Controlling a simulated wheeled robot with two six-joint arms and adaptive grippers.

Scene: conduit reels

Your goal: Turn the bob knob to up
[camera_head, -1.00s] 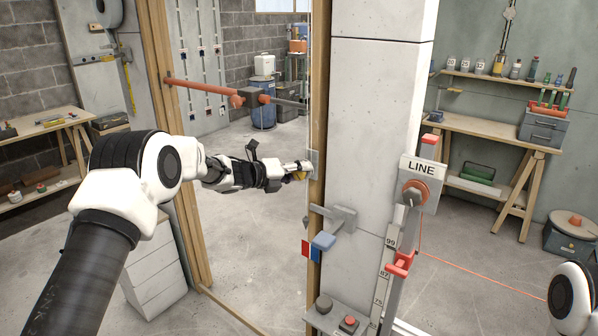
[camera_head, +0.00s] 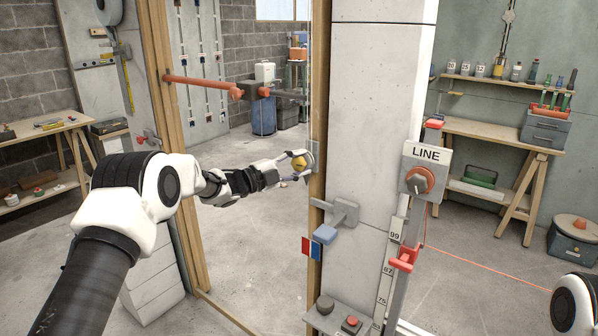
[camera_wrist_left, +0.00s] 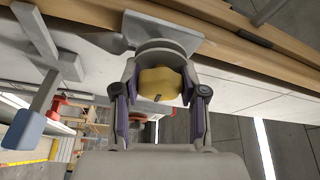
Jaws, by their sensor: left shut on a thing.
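The yellow bob knob (camera_head: 299,163) sits on a small grey mount (camera_head: 314,158) on the left edge of the pale post. My left gripper (camera_head: 298,165) comes at it from the left and is shut on it, one finger above and one below in the head view. In the left wrist view the yellow knob (camera_wrist_left: 160,82) is between the fingertips of my left gripper (camera_wrist_left: 159,92), with a small dark mark on its near face. No legible "up" label shows. My right gripper is out of view.
Below the knob, a grey bracket with a blue-ended lever (camera_head: 325,234) juts from the post (camera_head: 372,130). An orange bar (camera_head: 203,84) reaches from the wooden frame. Open floor lies behind my left arm.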

